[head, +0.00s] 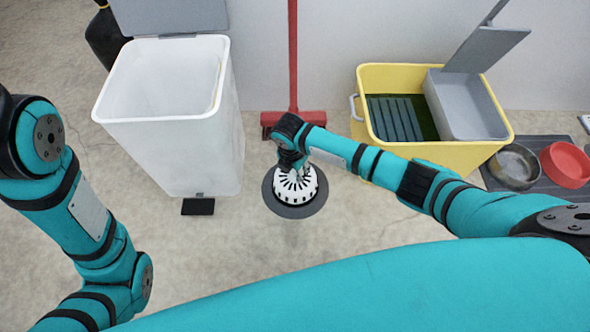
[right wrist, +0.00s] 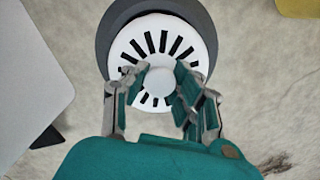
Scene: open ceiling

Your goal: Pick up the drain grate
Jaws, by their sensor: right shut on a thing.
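The drain grate (head: 303,185) is a white slotted dome with a wide dark grey rim, in the middle of the head view. It also fills the upper middle of the right wrist view (right wrist: 160,38). My right gripper (head: 290,163) is above the dome, with its fingers shut around the white knob at the dome's top (right wrist: 160,82). I cannot tell for sure whether the rim touches the floor. My left arm shows at the left of the head view, but its gripper is out of view.
A white pedal bin (head: 155,140) stands open left of the grate. A yellow mop bucket (head: 450,155) stands to the right. A red broom (head: 293,60) leans on the back wall. Two bowls, one grey (head: 514,166) and one red (head: 566,164), sit at the far right.

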